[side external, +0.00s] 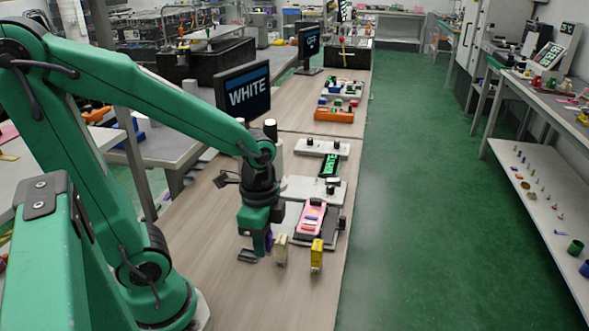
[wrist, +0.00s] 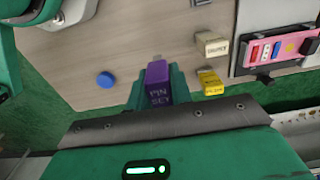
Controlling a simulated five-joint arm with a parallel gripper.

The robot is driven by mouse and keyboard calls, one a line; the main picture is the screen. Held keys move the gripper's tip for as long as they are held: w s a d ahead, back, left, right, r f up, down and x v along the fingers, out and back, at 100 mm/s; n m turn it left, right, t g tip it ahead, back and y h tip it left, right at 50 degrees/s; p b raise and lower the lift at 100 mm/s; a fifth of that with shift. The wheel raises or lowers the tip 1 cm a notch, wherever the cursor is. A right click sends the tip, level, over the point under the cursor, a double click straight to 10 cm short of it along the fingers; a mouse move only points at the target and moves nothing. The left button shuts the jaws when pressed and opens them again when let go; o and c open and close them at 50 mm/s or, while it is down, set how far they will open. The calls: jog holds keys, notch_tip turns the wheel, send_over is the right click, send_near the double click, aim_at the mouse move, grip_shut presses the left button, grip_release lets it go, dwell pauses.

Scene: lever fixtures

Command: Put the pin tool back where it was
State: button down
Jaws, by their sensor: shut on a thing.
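The pin tool (wrist: 158,88) is a purple block with light lettering that starts with "PIN" and a pale tip at its far end. My gripper (wrist: 155,92) is shut on it, with green fingers on both sides. In the side external view my gripper (side external: 262,243) is low over the wooden table, left of a beige tool, and only a sliver of purple shows. I cannot tell whether the pin tool touches the table. The beige tool (wrist: 212,43) and the yellow tool (wrist: 210,82) stand to the right of my gripper in the wrist view.
A pink panel (side external: 311,219) with coloured pieces sits on a dark fixture behind the tools. A small dark item (side external: 247,256) lies on the table. A monitor (side external: 243,90) reads "WHITE".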

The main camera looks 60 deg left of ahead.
jog(key=shift+a, duration=0.1)
jog(key=shift+w+a+f, duration=0.2)
jog(key=shift+a+f, duration=0.95)
jog(key=shift+a, duration=0.75)
jog(key=shift+w+a+f, duration=0.2)
jog(key=shift+a+f, duration=1)
jog(key=shift+a, duration=0.75)
jog(key=shift+w+a+f, duration=0.2)
jog(key=shift+a+f, duration=0.95)
jog(key=shift+a, duration=0.75)
jog(key=shift+f, duration=2)
jog(key=shift+f, duration=0.15)
jog(key=c, duration=1.3)
grip_release()
jog(key=shift+o, duration=0.2)
notch_tip(320, 180, up, 12)
jog(key=shift+r, duration=0.2)
